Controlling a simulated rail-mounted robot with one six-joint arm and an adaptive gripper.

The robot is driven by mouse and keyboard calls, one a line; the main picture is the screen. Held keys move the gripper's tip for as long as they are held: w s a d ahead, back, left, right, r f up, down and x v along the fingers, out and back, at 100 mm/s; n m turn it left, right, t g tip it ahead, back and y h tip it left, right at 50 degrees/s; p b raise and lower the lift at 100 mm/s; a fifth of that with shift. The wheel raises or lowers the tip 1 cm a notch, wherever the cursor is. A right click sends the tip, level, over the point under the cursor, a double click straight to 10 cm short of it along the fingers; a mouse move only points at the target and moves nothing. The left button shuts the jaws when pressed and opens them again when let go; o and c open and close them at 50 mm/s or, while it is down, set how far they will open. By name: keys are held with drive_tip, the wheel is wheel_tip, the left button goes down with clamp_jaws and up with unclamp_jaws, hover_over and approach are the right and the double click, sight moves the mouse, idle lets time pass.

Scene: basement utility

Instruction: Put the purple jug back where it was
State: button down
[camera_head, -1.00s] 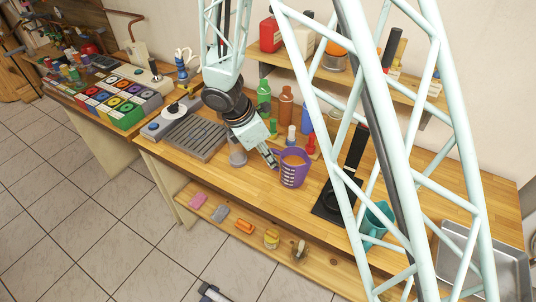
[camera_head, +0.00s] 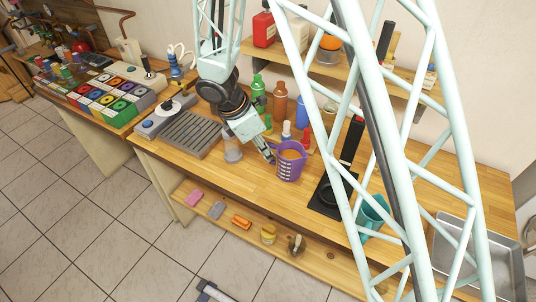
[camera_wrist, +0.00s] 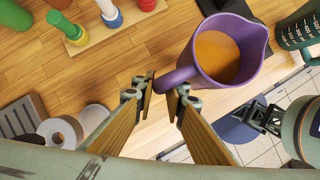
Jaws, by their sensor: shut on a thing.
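The purple jug (camera_head: 290,164) is upright near the front of the wooden workbench (camera_head: 400,205) in the head view, with orange contents inside. It also shows in the wrist view (camera_wrist: 252,76), seen from above, with its handle pointing toward my fingers. My gripper (camera_head: 270,158) is at the jug's left side. In the wrist view my gripper (camera_wrist: 164,84) has its two fingertips closed on the jug's handle, which sits between them. Whether the jug's base touches the bench cannot be told.
Green, brown and blue bottles (camera_head: 280,104) stand behind. A grey slotted rack (camera_head: 190,134) lies left. A lower shelf (camera_head: 225,222) holds small items.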

drive_tip(key=w+d+r+m+g+b, duration=0.2)
drive_tip(key=w+d+r+m+g, duration=0.2)
drive_tip(key=w+d+r+m, duration=0.8)
drive_tip(key=d+r+m+y, duration=0.1)
drive_tip(key=d+r+m, duration=0.1)
drive_tip(key=r, duration=0.5)
drive_tip(key=d+r+m+g+y+b, duration=0.1)
drive_tip(key=d+r+m, duration=0.1)
drive_tip(key=r+m, duration=0.3)
drive_tip(key=d+r+m+g+y, duration=0.1)
drive_tip(key=d+r+m+y, duration=0.1)
drive_tip(key=r, duration=0.7)
drive_tip(key=shift+d+r+m+b, duration=0.25)
drive_tip(key=shift+r+m+b, duration=0.1)
drive_tip(key=shift+m, duration=0.45)
